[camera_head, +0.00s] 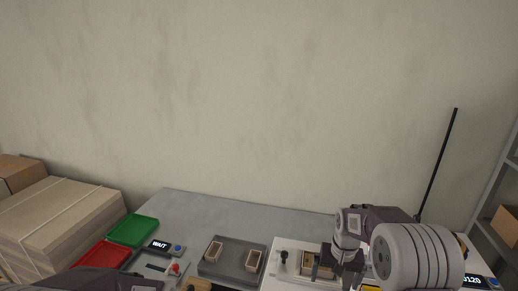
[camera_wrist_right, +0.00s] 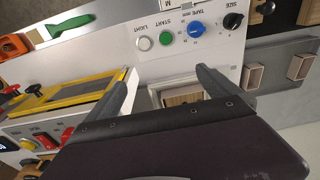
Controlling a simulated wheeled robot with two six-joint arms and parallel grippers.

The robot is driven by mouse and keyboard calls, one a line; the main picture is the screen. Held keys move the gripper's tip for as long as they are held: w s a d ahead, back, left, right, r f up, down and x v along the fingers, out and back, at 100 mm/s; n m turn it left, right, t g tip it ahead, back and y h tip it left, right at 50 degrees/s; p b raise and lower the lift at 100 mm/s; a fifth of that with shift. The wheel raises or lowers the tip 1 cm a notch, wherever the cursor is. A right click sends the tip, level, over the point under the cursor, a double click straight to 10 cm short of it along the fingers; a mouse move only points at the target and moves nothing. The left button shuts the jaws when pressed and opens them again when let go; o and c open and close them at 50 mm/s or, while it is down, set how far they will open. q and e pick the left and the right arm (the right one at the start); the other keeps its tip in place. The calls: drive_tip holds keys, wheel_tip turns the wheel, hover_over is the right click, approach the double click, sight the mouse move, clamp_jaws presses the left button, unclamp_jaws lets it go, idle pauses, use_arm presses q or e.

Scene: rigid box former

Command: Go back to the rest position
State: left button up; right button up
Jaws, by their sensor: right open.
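My right gripper (camera_head: 345,280) hangs over the white machine (camera_head: 285,245) at the right of the table. In the right wrist view its two fingers (camera_wrist_right: 168,68) are spread apart with nothing held between them. A light-rimmed opening with a wood-coloured piece (camera_wrist_right: 183,97) in it lies below and between the fingers, partly hidden by the gripper body. Part of my left arm (camera_head: 100,283) shows at the bottom left of the head view, but its gripper is out of frame.
A grey tray (camera_head: 232,268) holds two small open boxes (camera_head: 213,252). Green (camera_head: 133,230) and red (camera_head: 103,256) trays sit at the left. A yellow-framed part (camera_wrist_right: 85,100) and a panel with buttons (camera_wrist_right: 166,38) are near the right gripper. The table's back is clear.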

drive_tip(key=s+a+n, duration=0.1)
drive_tip(key=s+a, duration=0.1)
drive_tip(key=s, duration=0.7)
drive_tip(key=s+a+n, duration=0.1)
drive_tip(key=s+a, duration=0.1)
drive_tip(key=s, duration=0.7)
drive_tip(key=shift+a+f+n, duration=0.3)
drive_tip(key=shift+a+f, duration=0.1)
drive_tip(key=shift+f, duration=0.05)
